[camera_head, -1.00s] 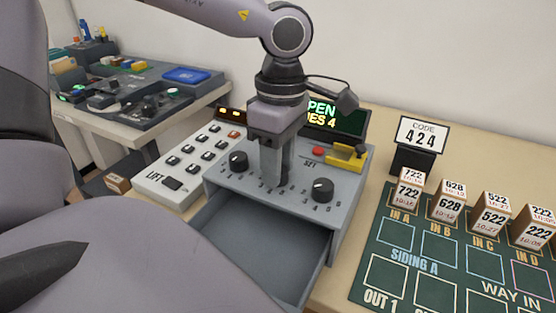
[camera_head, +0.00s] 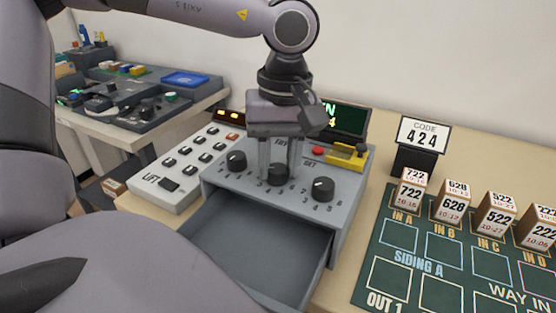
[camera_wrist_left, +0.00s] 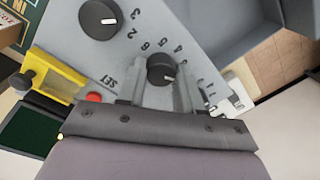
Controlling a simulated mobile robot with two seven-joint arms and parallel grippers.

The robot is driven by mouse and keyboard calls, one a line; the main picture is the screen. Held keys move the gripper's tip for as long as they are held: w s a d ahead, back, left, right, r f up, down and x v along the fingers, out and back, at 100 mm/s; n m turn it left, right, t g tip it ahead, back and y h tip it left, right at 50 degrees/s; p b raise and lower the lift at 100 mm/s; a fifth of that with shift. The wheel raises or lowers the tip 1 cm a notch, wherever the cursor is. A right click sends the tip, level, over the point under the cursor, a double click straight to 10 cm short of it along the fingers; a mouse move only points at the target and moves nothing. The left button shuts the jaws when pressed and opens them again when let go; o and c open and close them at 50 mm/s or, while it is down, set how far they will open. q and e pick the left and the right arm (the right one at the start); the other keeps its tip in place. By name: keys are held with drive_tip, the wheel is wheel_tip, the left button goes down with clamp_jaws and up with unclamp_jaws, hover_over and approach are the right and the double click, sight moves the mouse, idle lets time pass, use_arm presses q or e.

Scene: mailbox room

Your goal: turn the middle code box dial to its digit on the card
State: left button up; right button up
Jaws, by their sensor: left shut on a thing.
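The grey code box (camera_head: 340,215) has three black dials in a row. The middle dial (camera_head: 278,175) is between the fingers of my left gripper (camera_head: 279,160), which is shut on it from above. The wrist view shows the same dial (camera_wrist_left: 161,69) with a finger on each side; its white mark shows, but I cannot tell which digit it points at. The left dial (camera_head: 236,161) and right dial (camera_head: 323,189) stand free. The card (camera_head: 424,135) reads CODE 424. My right gripper is not in view.
The box's drawer (camera_head: 255,250) is open and looks empty. A red button (camera_head: 318,150) and a yellow lever piece (camera_head: 347,157) sit right of the gripper. A LIFT keypad (camera_head: 190,165) stands left. Numbered blocks (camera_head: 449,203) stand on the green board at right.

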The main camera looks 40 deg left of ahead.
sight(280, 168)
use_arm(q)
drive_tip(key=shift+m, duration=1.6)
drive_tip(key=o, duration=1)
drive_tip(key=r, duration=0.5)
drive_tip(key=r+p, duration=0.1)
drive_tip(key=r, duration=0.1)
drive_tip(key=shift+w+d+r, duration=0.15)
drive_tip(key=shift+d, duration=0.1)
